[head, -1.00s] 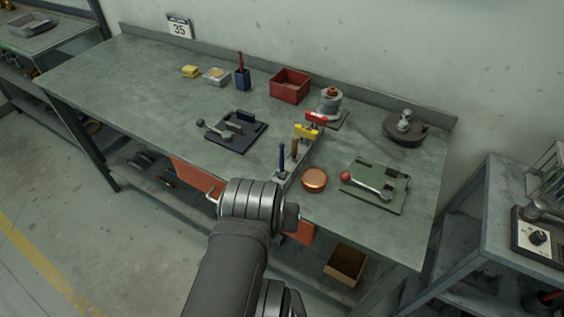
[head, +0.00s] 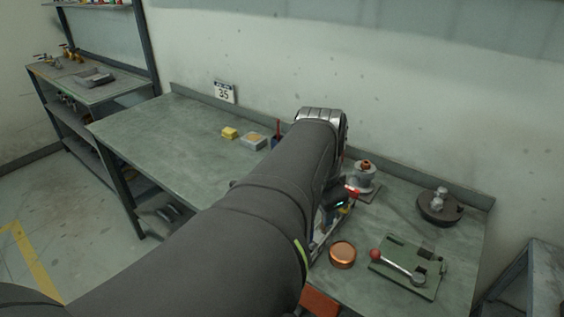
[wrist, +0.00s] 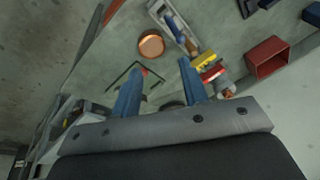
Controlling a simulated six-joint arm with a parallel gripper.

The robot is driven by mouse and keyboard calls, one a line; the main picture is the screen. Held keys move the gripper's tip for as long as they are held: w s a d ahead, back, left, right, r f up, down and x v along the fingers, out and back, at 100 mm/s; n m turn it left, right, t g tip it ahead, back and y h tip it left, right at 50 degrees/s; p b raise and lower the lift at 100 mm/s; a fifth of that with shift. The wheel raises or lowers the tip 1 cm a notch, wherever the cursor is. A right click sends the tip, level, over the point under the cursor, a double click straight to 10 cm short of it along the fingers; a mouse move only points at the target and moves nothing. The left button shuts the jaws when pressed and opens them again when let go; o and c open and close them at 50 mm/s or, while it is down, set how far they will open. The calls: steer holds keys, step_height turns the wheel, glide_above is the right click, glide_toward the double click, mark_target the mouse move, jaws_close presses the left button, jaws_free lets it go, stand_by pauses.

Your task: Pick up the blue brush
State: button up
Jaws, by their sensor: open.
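A tool rack (wrist: 158,9) with several coloured handles shows at the top of the wrist view. A blue handle (wrist: 172,22) in it looks like the blue brush; its bristles cannot be made out. The rack lies beyond the fingertips, towards the upper right. In the head view my arm covers most of the rack and the gripper's fingers.
A copper dish (head: 342,254) sits beside the rack; it also shows in the wrist view (wrist: 151,44). A green fixture (head: 405,268) with a red-knobbed lever is to its right. A red bin (wrist: 268,57) stands behind. The bench's left part (head: 150,135) is clear.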

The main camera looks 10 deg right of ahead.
steer(key=w+r+m+g+y, duration=0.2)
steer(key=w+r+m, duration=0.3)
steer(key=w+r, duration=0.15)
steer(key=f, duration=1.1)
steer(key=shift+s+a+f, duration=0.1)
steer(key=shift+s+f, duration=0.2)
steer(key=shift+s, duration=0.1)
steer(key=f, duration=0.4)
steer(key=shift+s, duration=0.4)
steer(key=shift+f, duration=0.65)
jaws_close()
